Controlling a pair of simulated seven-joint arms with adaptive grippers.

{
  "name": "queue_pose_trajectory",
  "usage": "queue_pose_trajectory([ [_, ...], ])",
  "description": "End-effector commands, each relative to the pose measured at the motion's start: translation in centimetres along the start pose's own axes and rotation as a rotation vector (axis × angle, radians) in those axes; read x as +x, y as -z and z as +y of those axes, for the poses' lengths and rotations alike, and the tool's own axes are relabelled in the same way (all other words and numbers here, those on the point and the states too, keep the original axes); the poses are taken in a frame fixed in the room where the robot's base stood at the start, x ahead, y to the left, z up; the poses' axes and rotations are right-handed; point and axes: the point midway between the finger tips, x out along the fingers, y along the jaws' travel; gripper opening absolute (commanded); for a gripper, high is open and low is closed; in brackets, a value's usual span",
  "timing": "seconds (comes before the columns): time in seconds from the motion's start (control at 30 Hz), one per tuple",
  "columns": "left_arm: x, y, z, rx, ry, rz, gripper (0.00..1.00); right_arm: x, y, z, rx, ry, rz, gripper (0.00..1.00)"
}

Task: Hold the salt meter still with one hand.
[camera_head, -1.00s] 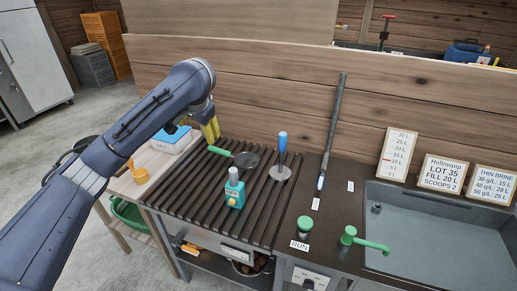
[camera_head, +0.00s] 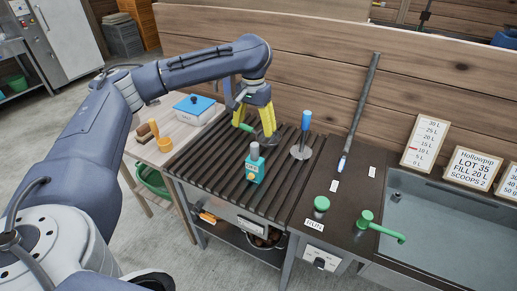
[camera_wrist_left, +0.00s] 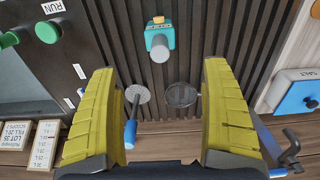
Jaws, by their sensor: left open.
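The salt meter (camera_head: 254,168) is a teal block with a grey cylindrical top, standing on the dark slatted rack. It also shows in the left wrist view (camera_wrist_left: 160,42), near the top centre, ahead of the gap between my fingers. My left gripper (camera_head: 254,124) has yellow fingers, points down and is open over the rack, behind the meter in the head view. In the left wrist view the two fingers (camera_wrist_left: 161,72) are wide apart with nothing gripped between them. They appear apart from the meter. My right gripper is in neither view.
A blue-handled perforated skimmer (camera_head: 301,150) lies right of the meter. A green-handled strainer (camera_wrist_left: 181,95) lies by my fingers. A salt box (camera_head: 194,112) with a blue lid stands left. Right are a green knob (camera_head: 321,204), a green tap (camera_head: 380,227) and a sink (camera_head: 440,215).

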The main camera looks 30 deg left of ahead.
Motion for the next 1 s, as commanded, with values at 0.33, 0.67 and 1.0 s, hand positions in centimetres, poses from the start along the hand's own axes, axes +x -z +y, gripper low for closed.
queue_pose_trajectory([
  [0.33,5.0,-0.1,0.0,0.002,0.001,-0.002,0.82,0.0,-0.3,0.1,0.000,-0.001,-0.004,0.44],
  [0.67,10.1,-0.1,0.0,0.003,0.002,-0.002,0.82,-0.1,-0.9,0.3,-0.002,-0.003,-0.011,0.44],
  [1.0,14.5,0.0,0.0,0.002,0.002,0.000,0.82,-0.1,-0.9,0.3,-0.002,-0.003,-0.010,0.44],
])
